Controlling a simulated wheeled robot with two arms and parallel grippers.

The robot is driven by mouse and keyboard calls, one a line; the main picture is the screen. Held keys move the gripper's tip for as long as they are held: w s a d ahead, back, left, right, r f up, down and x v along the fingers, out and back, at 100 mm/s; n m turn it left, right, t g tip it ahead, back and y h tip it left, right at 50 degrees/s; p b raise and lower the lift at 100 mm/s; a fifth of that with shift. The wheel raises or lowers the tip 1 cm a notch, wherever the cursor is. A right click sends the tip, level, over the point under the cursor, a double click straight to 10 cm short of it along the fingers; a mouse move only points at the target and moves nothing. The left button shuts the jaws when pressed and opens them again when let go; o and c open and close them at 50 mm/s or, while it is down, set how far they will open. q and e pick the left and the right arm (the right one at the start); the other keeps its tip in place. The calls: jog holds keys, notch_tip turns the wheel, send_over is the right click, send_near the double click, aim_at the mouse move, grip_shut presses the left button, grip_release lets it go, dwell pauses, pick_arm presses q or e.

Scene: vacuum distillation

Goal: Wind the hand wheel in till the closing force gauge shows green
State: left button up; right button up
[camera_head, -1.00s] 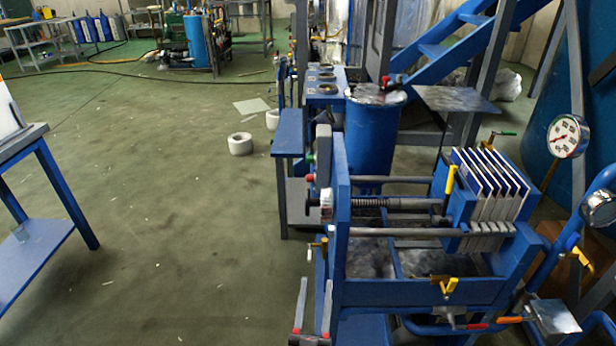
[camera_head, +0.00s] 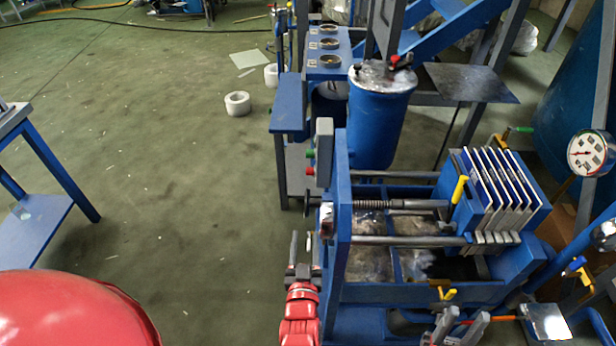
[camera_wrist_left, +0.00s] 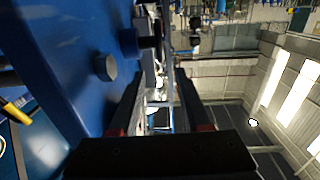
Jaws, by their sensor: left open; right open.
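The blue press frame (camera_head: 343,265) stands right of centre in the head view. A threaded screw (camera_head: 375,204) runs from its left end plate to a stack of pale plates (camera_head: 503,190). My left gripper (camera_head: 303,246) is open and empty, just left of the end plate, below the hub. My right gripper (camera_head: 456,326) is open at the bottom edge.
A second gauge (camera_head: 606,236) sits lower right. A blue drum (camera_head: 379,115) stands behind the press. In the left wrist view, a blue plate with a bolt (camera_wrist_left: 105,67) is close beside the fingers.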

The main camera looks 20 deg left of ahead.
aim_at(308, 190)
pick_arm(q)
jog(key=b+x, duration=0.1)
jog(key=x, duration=1.5)
jog(key=shift+w+a, duration=0.1)
jog(key=shift+w, duration=0.3)
grip_shut()
